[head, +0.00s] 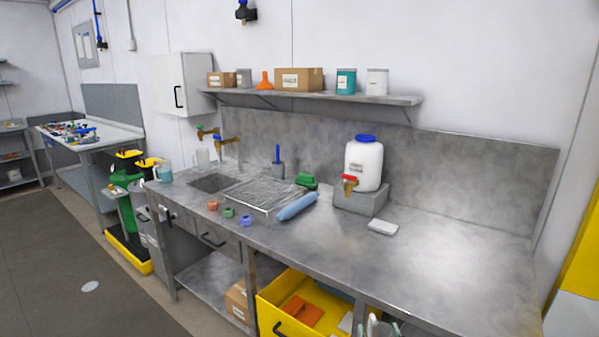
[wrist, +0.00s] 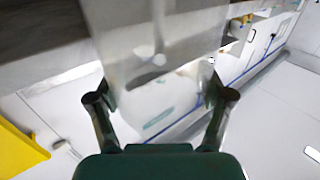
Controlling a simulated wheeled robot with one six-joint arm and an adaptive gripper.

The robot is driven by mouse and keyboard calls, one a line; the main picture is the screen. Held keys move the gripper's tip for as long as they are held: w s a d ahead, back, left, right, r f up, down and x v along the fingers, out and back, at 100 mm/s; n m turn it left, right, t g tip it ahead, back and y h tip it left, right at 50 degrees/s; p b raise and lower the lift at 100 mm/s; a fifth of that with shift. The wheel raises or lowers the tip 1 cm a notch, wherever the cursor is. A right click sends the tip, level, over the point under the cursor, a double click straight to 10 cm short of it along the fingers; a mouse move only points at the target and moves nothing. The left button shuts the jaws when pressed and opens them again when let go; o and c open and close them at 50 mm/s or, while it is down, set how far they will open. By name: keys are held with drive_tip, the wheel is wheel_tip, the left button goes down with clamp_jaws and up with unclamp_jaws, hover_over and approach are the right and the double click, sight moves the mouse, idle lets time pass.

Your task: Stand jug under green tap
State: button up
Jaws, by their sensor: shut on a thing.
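In the wrist view my gripper (wrist: 162,96) is shut on a clear, see-through jug (wrist: 155,50), with one dark finger on each side of it. The jug's far end is cut off by the picture's top edge. I cannot make out my gripper in the head view. Two brass taps stand on the wall behind the sink: a front one with a blue handle (head: 222,139) and a rear one (head: 206,132) whose handle colour I cannot tell. A white container has a brass tap with a red handle (head: 349,182). I cannot clearly pick out a green tap.
A clear jug (head: 202,158) and a teal jug (head: 164,173) stand near the sink (head: 213,182). A blue roll (head: 297,206) and small coloured pieces lie on the steel counter (head: 440,255). Its right part is mostly clear. A yellow bin (head: 268,312) sits below.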

drive_tip(key=s+f, duration=0.8)
drive_tip(key=f, duration=0.4)
drive_tip(key=s+a+f, duration=0.1)
drive_tip(key=s+f, duration=0.7)
drive_tip(key=f, duration=0.4)
drive_tip(key=shift+a+f, duration=0.15)
drive_tip(key=shift+f, duration=0.25)
